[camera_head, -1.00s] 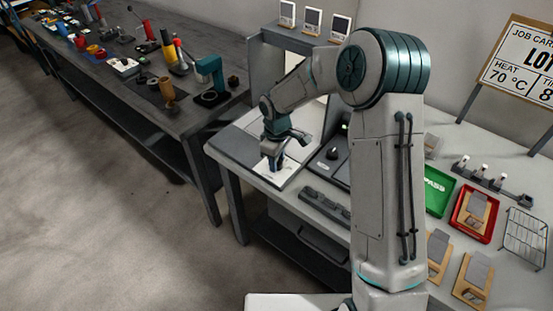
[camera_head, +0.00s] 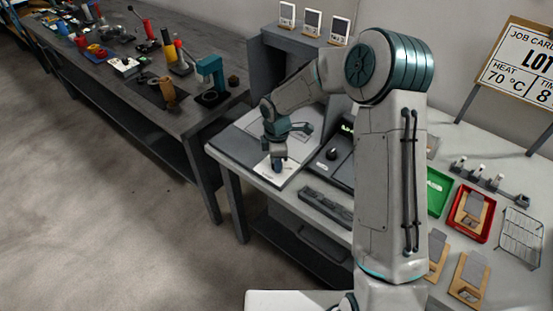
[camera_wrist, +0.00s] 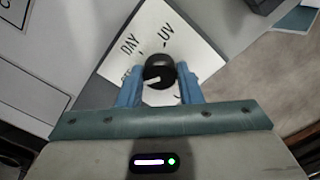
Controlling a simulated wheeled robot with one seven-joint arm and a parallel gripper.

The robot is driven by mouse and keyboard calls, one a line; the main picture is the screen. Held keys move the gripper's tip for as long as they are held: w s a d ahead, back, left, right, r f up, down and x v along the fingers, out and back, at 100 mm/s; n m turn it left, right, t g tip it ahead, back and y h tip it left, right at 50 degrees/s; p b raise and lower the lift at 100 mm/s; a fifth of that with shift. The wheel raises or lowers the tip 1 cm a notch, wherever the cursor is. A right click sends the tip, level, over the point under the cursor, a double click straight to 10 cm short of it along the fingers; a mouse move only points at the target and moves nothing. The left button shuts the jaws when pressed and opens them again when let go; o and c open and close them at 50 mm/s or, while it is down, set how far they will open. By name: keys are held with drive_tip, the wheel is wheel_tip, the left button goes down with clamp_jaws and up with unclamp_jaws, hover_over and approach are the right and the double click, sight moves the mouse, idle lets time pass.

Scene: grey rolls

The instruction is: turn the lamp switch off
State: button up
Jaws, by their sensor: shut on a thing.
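The lamp switch is a round black knob (camera_wrist: 159,67) with a white pointer, on a white plate (camera_wrist: 187,42) in the wrist view. The plate reads DAY and UV, and a third label at the left is partly hidden by a finger. The pointer lies toward the lower left, on the side of the hidden label. My gripper (camera_wrist: 160,80) is shut on the knob, one blue finger on each side. In the head view my gripper (camera_head: 278,165) is down at the white plate on the bench's left part, and it hides the knob.
Right of my gripper stands a dark device with a black knob (camera_head: 331,154). A dark bar (camera_head: 326,204) lies at the bench's front edge. A green tray (camera_head: 439,190), a red tray (camera_head: 459,226) and a wire rack (camera_head: 520,237) are at the right. A grey shelf stands behind.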

drive_tip(key=shift+w+r, duration=0.15)
drive_tip(key=o, duration=1)
drive_tip(key=shift+c, duration=0.2)
wheel_tip(320, 180, up, 14)
drive_tip(key=shift+b, duration=0.35)
drive_tip(key=s+d+r+m+t, duration=0.1)
drive_tip(key=s+d+r+m, duration=0.1)
drive_tip(key=s+d+m, duration=0.3)
drive_tip(key=s+d+r+m+t, duration=0.1)
drive_tip(key=s+d+r+m, duration=0.1)
drive_tip(key=s+d+m, duration=0.3)
drive_tip(key=s+d+r+m+t, duration=0.1)
drive_tip(key=s+d+r+m, duration=0.1)
drive_tip(key=s+d+m, duration=0.3)
drive_tip(key=s+m, duration=0.4)
drive_tip(key=s, duration=0.7)
drive_tip(key=shift+d, duration=0.2)
